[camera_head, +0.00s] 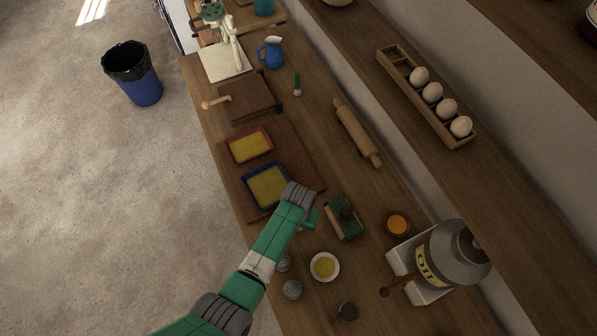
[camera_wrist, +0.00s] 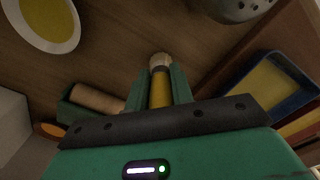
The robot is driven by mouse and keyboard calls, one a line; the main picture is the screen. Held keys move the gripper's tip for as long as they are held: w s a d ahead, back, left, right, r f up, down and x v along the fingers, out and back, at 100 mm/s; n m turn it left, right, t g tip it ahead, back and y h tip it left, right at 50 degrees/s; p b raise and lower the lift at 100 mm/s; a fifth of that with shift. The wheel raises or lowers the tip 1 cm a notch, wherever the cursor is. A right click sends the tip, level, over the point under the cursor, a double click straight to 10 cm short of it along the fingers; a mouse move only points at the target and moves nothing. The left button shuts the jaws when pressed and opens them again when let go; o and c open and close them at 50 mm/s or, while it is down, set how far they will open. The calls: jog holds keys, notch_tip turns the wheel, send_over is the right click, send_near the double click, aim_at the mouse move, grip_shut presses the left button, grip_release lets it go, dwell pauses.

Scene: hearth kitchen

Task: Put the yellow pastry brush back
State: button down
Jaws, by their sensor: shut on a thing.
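My gripper (camera_wrist: 160,88) is shut on the yellow pastry brush (camera_wrist: 160,92). In the wrist view the brush's yellow handle lies between the two green fingers, with its pale bristles pointing out past the fingertips. In the head view my gripper (camera_head: 309,221) is over the counter, between the blue-rimmed tray and a green block-like holder (camera_head: 337,227); the brush cannot be made out there. The holder has a dark opening or part on top; I cannot tell which. A green piece with a tan cylinder (camera_wrist: 98,98) shows left of the fingers in the wrist view.
A white bowl of yellow liquid (camera_head: 324,267) and a metal shaker (camera_head: 291,289) stand near my gripper. A blue-rimmed tray (camera_head: 249,196) and red-rimmed tray (camera_head: 230,151) hold yellow contents. An oil dispenser (camera_head: 447,255), orange-topped jar (camera_head: 397,225) and rolling pin (camera_head: 356,132) are to the right.

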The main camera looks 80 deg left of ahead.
jog(key=shift+f, duration=0.2)
jog(key=c, duration=1.2)
grip_release()
jog(key=shift+r, duration=0.1)
notch_tip(320, 180, up, 12)
jog(key=shift+r+p, duration=0.1)
jog(key=shift+p, duration=0.6)
